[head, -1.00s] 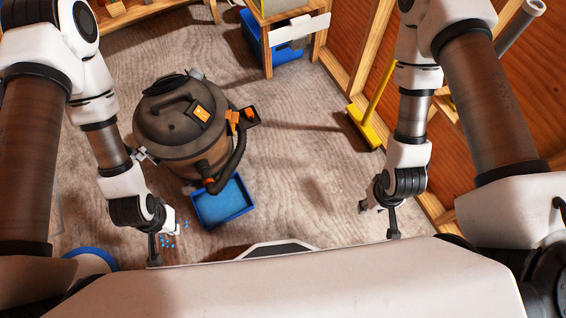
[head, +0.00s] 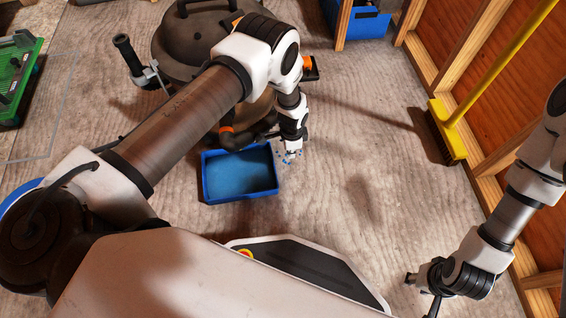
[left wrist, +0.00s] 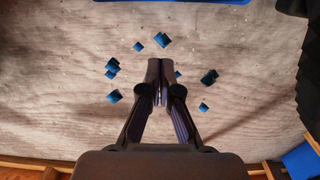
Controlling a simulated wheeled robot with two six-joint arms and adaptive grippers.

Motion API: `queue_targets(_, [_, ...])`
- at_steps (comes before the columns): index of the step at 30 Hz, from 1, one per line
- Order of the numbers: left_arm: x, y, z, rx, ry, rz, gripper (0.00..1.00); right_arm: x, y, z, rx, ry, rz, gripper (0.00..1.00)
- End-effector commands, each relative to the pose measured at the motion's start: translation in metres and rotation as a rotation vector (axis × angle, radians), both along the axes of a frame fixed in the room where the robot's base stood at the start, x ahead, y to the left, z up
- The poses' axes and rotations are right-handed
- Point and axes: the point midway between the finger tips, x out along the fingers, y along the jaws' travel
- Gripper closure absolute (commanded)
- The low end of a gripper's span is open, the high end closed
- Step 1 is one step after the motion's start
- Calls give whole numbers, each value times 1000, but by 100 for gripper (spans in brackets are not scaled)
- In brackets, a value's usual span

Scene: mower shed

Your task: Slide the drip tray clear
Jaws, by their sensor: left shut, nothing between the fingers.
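The drip tray (head: 238,198), a shallow blue rectangular tray, lies on the floor in front of the dark shop vacuum (head: 183,48). The vacuum's hose bends close to its far edge. A strip of blue, likely the tray's edge, shows at the top of the left wrist view (left wrist: 180,2). My left gripper (head: 292,155) points down just right of the tray's far right corner. It is shut and empty, and its fingertips (left wrist: 160,66) show apart from the tray. My right gripper (head: 424,291) is at lower right, far from the tray; its finger state is unclear.
Several small blue bits (left wrist: 161,40) lie around the left fingertips. A yellow broom (head: 455,140) leans by the right wall. A blue bin (head: 362,22) sits at the back. A green item (head: 18,75) stands at far left.

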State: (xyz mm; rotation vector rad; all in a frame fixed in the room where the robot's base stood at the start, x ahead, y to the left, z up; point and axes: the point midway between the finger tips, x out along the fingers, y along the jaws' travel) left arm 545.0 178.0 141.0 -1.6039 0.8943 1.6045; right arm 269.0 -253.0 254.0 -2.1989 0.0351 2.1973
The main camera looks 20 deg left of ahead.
Motion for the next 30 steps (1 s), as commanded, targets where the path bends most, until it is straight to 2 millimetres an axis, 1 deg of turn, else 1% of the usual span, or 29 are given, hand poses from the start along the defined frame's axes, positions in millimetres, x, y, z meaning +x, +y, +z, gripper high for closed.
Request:
queue_targets(5, [-1, 0, -29, 0, 1, 2, 100, 0, 0, -17, 0, 0, 0, 60])
queue_targets(15, [-1, 1, -105, 0, 0, 5, 100, 1, 0, -62, 0, -2, -5, 60])
queue_targets(16, [-5, 9, -97, 1, 2, 7, 100, 1, -1, -58, -1, -2, -5, 60])
queue_targets(18, [-13, 20, -95, 2, 1, 7, 100, 1, -1, -60, -1, -3, -6, 60])
queue_targets(21, [-19, 31, -94, 1, 1, 6, 100, 2, -1, -63, -1, -4, -6, 60])
queue_targets(24, [-22, 35, -93, 1, -1, 5, 100, 2, -1, -63, -1, -4, -7, 60])
queue_targets(30, [-22, 35, -93, 1, -1, 5, 100, 1, -1, -62, -1, -4, -7, 60])
